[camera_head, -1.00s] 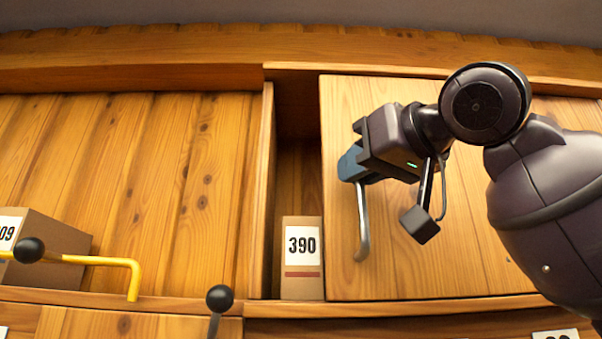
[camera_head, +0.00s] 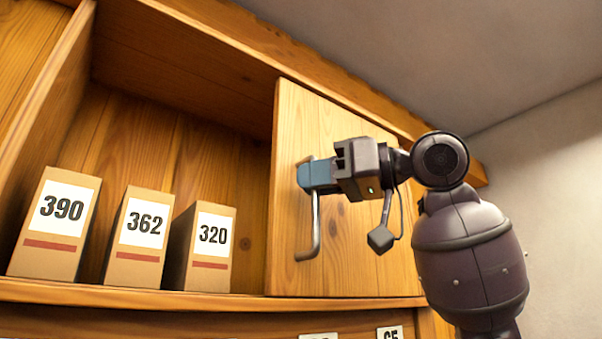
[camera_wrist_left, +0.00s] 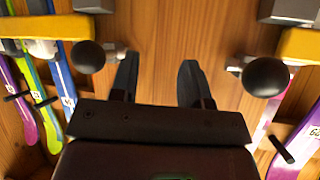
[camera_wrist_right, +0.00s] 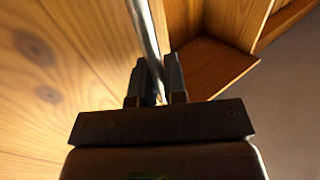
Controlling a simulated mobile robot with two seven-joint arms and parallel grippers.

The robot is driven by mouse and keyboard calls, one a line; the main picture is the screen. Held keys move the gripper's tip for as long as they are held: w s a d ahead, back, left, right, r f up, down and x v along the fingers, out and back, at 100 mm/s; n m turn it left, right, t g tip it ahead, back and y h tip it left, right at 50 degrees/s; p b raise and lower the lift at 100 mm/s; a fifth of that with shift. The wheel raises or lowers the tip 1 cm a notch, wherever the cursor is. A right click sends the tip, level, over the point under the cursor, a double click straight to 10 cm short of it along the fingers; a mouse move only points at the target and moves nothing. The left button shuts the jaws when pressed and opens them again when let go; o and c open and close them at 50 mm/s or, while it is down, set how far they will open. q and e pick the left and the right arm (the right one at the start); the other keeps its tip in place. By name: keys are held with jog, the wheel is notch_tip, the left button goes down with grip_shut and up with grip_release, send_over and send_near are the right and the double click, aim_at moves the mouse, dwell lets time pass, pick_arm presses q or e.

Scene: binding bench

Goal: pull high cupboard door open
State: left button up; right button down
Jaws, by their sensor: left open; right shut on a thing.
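The high cupboard door (camera_head: 345,225) is a pale wooden panel at the right of the cupboard in the head view. Its metal bar handle (camera_head: 316,235) stands upright near the door's left edge. My right gripper (camera_head: 308,174) is shut on the upper part of this handle. In the right wrist view the handle (camera_wrist_right: 144,28) runs between the fingers. The cupboard is open to the left of the door. My left gripper (camera_wrist_left: 157,72) is open and empty in the left wrist view, in front of a wooden surface. It is not in the head view.
Boxes 390 (camera_head: 52,225), 362 (camera_head: 138,238) and 320 (camera_head: 211,249) stand on the shelf in the open part. Black knobs (camera_wrist_left: 88,57) (camera_wrist_left: 265,77) on yellow bars flank my left gripper, with colored strips beyond. A plain wall (camera_head: 550,220) is at the right.

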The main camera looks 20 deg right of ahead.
pick_arm(q)
jog(key=shift+w, duration=0.15)
jog(key=shift+w+r, duration=0.1)
pick_arm(e)
jog(key=c, duration=1.2)
grip_release()
pick_arm(q)
jog(key=shift+w+d+f+b, duration=0.1)
jog(key=shift+w+f+b, duration=0.2)
jog(key=shift+f+b, duration=0.55)
pick_arm(e)
jog(key=v, duration=1.1)
pick_arm(q)
jog(key=shift+s, duration=0.3)
pick_arm(e)
jog(key=shift+w, duration=0.15)
